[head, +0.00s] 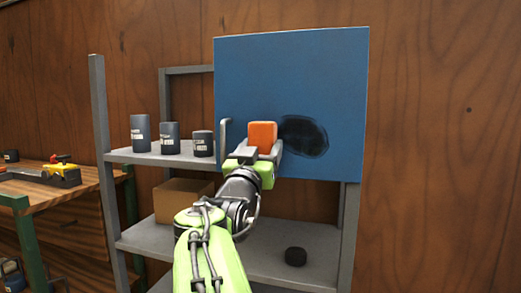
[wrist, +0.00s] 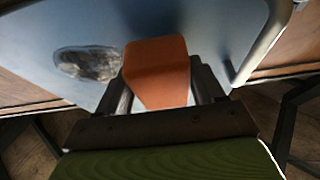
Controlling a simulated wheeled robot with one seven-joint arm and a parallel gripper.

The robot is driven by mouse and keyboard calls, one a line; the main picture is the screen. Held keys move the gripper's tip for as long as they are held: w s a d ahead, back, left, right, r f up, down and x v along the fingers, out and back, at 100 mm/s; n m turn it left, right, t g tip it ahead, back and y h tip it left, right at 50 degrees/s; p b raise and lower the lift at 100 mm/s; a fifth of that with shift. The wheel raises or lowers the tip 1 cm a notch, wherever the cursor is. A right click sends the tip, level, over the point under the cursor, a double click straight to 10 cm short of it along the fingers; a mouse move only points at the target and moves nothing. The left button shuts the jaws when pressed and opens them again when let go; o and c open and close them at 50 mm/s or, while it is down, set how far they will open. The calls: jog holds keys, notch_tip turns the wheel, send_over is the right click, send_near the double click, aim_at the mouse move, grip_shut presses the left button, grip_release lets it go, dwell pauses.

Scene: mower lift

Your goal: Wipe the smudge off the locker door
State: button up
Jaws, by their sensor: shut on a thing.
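The locker door (head: 290,75) is a blue panel facing me, with a grey upright handle (head: 225,137) near its lower left. A dark smudge (head: 304,137) is on its lower middle part. My gripper (head: 262,150) is shut on an orange block-shaped wiper (head: 262,136), held in front of the door just left of the smudge. In the wrist view the orange wiper (wrist: 156,72) stands between the two fingers, and the smudge (wrist: 86,64) lies to its left. The handle (wrist: 233,72) is to its right. I cannot tell whether the wiper touches the door.
Three dark cans (head: 169,137) stand on the grey shelf (head: 150,157) left of the door. A cardboard box (head: 182,199) and a black round object (head: 296,256) are on the lower shelf. A wooden bench (head: 50,190) with a yellow-topped object stands at left.

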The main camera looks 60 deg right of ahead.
jog(key=shift+d, duration=0.35)
jog(key=shift+w+d, duration=0.15)
jog(key=shift+d, duration=0.3)
